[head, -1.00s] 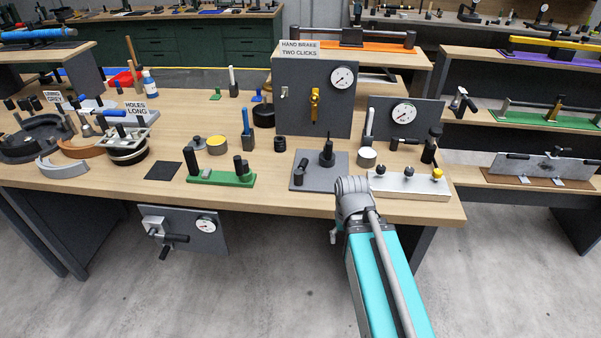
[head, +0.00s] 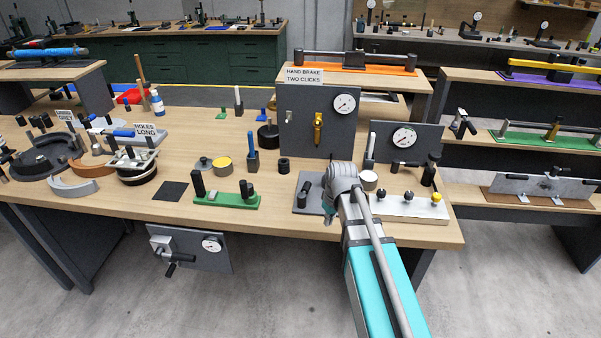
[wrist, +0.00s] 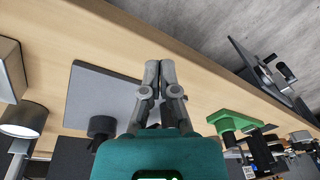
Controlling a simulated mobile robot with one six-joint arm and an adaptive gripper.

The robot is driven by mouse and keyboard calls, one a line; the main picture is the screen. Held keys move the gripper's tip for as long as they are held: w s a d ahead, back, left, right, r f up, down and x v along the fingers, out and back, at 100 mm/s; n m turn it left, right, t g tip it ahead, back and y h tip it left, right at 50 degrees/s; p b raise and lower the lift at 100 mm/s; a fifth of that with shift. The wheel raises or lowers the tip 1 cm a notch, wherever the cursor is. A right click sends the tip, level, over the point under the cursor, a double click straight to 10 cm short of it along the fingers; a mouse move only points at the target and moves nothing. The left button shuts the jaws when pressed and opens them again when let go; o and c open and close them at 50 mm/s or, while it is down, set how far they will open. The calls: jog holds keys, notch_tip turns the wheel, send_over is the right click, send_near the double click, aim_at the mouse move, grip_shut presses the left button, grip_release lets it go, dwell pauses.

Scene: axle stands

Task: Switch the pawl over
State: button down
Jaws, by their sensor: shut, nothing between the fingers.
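My gripper (wrist: 160,68) shows in the wrist view with its two grey fingers together and nothing between them. It is over the front part of the wooden bench, beside a grey plate (wrist: 95,88) with a dark round-topped part (wrist: 102,126). In the head view the grey plate (head: 303,207) carries a black peg (head: 304,191); my wrist hides much of its right side and the fingers are hard to make out. No part is clearly recognizable as the pawl. A brass lever (head: 318,127) hangs on the upright hand brake panel (head: 292,104) behind.
A green base (head: 225,201) with black posts stands left of the plate, and a silver block (head: 420,206) with knobs to the right. Bare wood lies along the front edge.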

aim_at(304, 195)
jog(key=w+a+r+n+y+p, duration=0.1)
jog(key=w+a+r+n+p, duration=0.3)
jog(key=w, duration=0.5)
jog(key=w+a+r+n+y+p, duration=0.1)
jog(key=w+a+r+n+p, duration=0.3)
jog(key=w, duration=0.5)
notch_tip(304, 195, up, 2)
jog(key=shift+w+r+t, duration=0.15)
jog(key=shift+r+t, duration=0.1)
jog(key=shift+t, duration=0.15)
jog(key=shift+f, duration=0.15)
jog(key=b+x, duration=0.9)
jog(key=x, duration=0.1)
jog(key=shift+a, duration=0.15)
jog(key=shift+d+b, duration=0.2)
jog(key=shift+b, duration=0.1)
jog(key=shift+s+d+f, duration=0.1)
jog(key=shift+s+d, duration=0.25)
jog(key=shift+d, duration=0.5)
jog(key=shift+s+d+f, duration=0.1)
jog(key=shift+s+d, duration=0.25)
jog(key=shift+d, duration=0.45)
